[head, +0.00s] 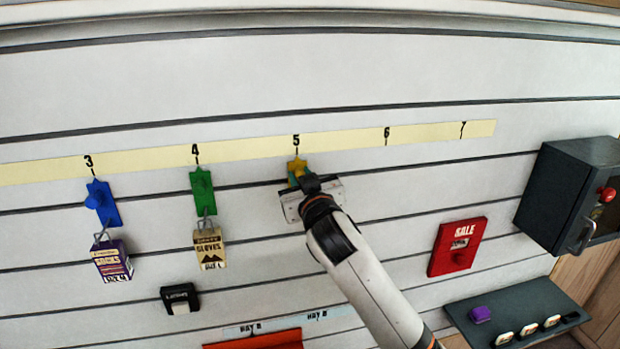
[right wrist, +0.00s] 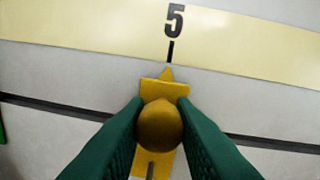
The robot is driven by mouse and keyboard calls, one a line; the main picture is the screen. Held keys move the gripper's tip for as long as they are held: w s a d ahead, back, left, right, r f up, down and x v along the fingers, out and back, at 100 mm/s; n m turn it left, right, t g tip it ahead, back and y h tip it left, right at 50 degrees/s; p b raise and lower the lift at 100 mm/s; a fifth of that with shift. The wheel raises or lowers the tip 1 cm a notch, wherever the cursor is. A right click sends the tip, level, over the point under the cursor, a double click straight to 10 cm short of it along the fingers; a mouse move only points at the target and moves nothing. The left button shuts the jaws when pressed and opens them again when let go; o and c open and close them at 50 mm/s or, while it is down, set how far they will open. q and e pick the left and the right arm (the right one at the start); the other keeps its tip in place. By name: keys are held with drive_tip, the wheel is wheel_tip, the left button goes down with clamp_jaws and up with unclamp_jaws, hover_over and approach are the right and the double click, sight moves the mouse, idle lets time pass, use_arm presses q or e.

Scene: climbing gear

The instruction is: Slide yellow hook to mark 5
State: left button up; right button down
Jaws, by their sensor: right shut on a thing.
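The yellow hook (head: 297,165) sits on the slatted wall just under mark 5 (head: 296,141) of the pale yellow number strip. In the right wrist view the yellow hook (right wrist: 160,125) has its pointed tip right below the tick of mark 5 (right wrist: 172,30), almost in line with it, very slightly left. My right gripper (right wrist: 160,122) has its green fingers shut on the round knob of the hook. In the head view my right gripper (head: 302,182) covers the hook's lower part. My left gripper is not in view.
A blue hook (head: 102,202) with a purple packet hangs under mark 3, and a green hook (head: 203,190) with a beige packet under mark 4. The strip by 6 and 7 is clear.

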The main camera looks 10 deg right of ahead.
drive_tip(key=c, duration=1.2)
unclamp_jaws()
drive_tip(key=s+d+b, duration=0.1)
drive_tip(key=s+b, duration=0.1)
drive_tip(key=s, duration=1)
drive_tip(key=shift+d+b, duration=0.25)
drive_tip(key=shift+b, duration=0.15)
